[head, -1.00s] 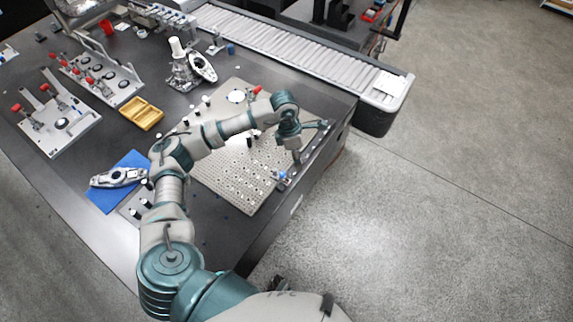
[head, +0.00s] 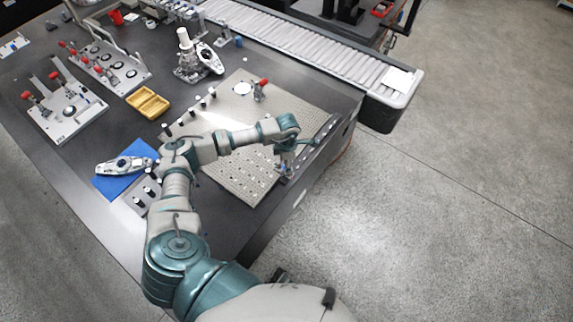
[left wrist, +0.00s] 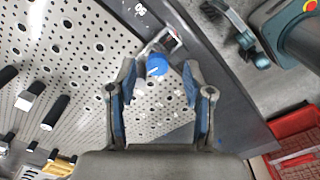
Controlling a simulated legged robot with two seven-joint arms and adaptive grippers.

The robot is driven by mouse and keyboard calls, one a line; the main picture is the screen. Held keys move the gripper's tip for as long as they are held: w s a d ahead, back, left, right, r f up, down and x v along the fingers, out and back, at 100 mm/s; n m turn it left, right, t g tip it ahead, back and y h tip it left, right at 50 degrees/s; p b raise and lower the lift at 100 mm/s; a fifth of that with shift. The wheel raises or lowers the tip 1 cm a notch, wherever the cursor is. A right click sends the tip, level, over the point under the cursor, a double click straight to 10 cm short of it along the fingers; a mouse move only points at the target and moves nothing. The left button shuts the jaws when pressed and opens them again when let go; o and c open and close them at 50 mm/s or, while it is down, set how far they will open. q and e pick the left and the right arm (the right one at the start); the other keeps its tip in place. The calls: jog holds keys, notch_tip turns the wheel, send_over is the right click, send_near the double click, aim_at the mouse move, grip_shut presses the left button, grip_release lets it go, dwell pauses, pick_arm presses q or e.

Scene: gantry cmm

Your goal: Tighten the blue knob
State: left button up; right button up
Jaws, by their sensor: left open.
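The blue knob (left wrist: 157,64) sits on a small metal clamp (left wrist: 172,42) at the edge of the perforated plate (left wrist: 75,45). In the left wrist view my left gripper (left wrist: 160,78) is open, with its two fingers on either side of the knob. The knob lies nearer the left finger, and a gap shows on the right. I cannot tell whether a finger touches it. In the head view my left gripper (head: 287,168) points down at the plate's right front edge and mostly hides the knob. My right gripper is not in view.
The perforated plate (head: 225,178) lies on the dark table (head: 215,222), with a red-handled clamp (head: 261,88) and several black-and-white pins on it. A yellow box (head: 148,102) and a blue mat (head: 107,186) lie left. A conveyor (head: 300,48) runs behind.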

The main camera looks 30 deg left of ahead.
pick_arm(q)
jog(key=shift+f, duration=0.75)
jog(key=shift+a+f, duration=0.25)
jog(key=shift+a, duration=0.35)
jog(key=shift+c, duration=1)
jog(key=c, duration=0.8)
jog(key=shift+d+r, duration=0.1)
jog(key=shift+d, duration=0.3)
grip_shut()
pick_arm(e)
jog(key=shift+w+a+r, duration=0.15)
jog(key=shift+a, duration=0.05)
